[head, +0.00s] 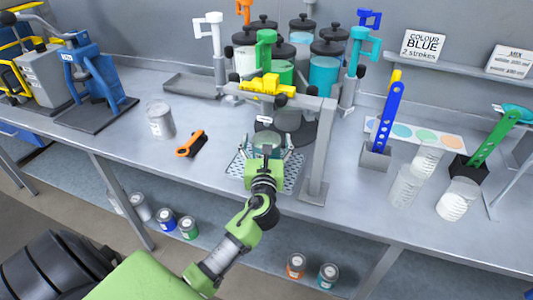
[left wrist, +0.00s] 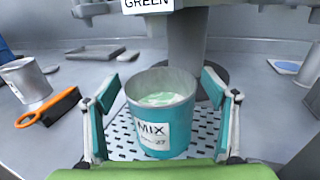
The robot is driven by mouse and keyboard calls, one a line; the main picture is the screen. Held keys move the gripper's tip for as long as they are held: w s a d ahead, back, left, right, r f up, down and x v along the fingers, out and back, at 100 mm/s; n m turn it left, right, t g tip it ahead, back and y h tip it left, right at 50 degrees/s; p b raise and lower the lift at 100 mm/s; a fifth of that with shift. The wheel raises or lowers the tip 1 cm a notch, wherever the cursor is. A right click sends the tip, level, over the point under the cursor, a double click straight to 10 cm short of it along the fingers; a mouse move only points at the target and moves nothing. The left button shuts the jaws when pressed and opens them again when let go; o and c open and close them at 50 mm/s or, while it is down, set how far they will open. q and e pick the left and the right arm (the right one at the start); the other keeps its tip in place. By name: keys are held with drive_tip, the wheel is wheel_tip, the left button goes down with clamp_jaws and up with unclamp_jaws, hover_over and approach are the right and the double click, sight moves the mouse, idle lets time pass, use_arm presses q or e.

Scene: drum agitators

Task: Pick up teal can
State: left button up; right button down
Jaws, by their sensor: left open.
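A teal can (left wrist: 178,132) with a white MIX label stands upright and open on a perforated plate, with pale green stuff inside. In the head view the can (head: 266,138) is partly hidden by my left gripper. My left gripper (head: 266,147) is open, one finger on each side of the can. In the left wrist view the gripper (left wrist: 160,88) shows gaps between both fingers and the can wall; contact is not seen. My right gripper is not in view.
A dispenser stand (head: 318,150) rises close behind and right of the can, with a GREEN sign above it. Clear cups (head: 405,187) stand right. Several small cans sit on the lower shelf.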

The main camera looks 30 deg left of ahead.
use_arm(q)
drive_tip(key=c, duration=1.7)
drive_tip(key=shift+r, duration=0.1)
drive_tip(key=shift+c, duration=1.4)
drive_tip(key=shift+r, duration=0.1)
